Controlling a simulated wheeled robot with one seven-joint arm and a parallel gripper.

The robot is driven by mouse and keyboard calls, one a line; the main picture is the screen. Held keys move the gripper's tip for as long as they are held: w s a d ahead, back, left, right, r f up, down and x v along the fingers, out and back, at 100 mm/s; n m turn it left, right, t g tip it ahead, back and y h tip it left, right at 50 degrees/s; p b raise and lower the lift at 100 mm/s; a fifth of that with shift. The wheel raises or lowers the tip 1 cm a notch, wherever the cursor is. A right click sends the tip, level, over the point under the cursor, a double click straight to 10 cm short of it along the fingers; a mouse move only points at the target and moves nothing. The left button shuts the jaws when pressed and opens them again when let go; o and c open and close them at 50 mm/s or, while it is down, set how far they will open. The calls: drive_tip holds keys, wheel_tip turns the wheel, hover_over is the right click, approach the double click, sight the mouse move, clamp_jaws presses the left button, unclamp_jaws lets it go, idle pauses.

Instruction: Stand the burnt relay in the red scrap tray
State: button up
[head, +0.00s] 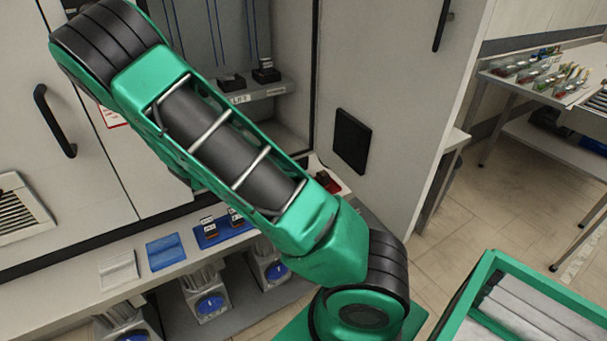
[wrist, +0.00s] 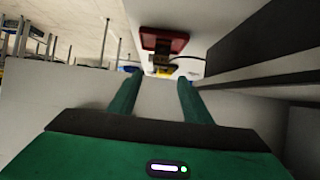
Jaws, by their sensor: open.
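The red scrap tray (head: 342,188) lies on the ledge below the cabinet, partly hidden behind my arm in the head view. A small dark relay (head: 322,178) is at the tray, seemingly upright in it. In the wrist view the red tray (wrist: 176,42) shows beyond my fingertips, with a small dark and yellowish relay (wrist: 160,60) at it. I cannot tell whether this relay is burnt. My gripper (wrist: 156,82) is open, its two green fingers apart with nothing clearly between them. The relay is beyond the fingertips. In the head view the gripper is hidden behind my arm.
A blue tray (head: 211,238) with dark relays, a blue mat (head: 165,251) and a pale pad (head: 118,270) lie along the ledge. Two black relays (head: 232,84) (head: 266,73) sit on a rail inside the open cabinet. The cabinet door (head: 390,110) stands at the right.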

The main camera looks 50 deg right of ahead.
drive_tip(key=s+a+r+n+t+y, duration=0.1)
drive_tip(key=s+a+r+n+y, duration=0.2)
drive_tip(key=s, duration=0.4)
drive_tip(key=s+a+r+n+t+y, duration=0.1)
drive_tip(key=s+a+r+n+y, duration=0.3)
drive_tip(key=s, duration=0.4)
drive_tip(key=s+a+r+n+t+y, duration=0.1)
drive_tip(key=s+a+r+n+y, duration=0.3)
drive_tip(key=s+r+n, duration=0.3)
drive_tip(key=shift+s+y, duration=0.5)
drive_tip(key=shift+s, duration=0.05)
drive_tip(key=shift+w+f, duration=0.2)
drive_tip(key=shift+w, duration=0.45)
idle(4.6)
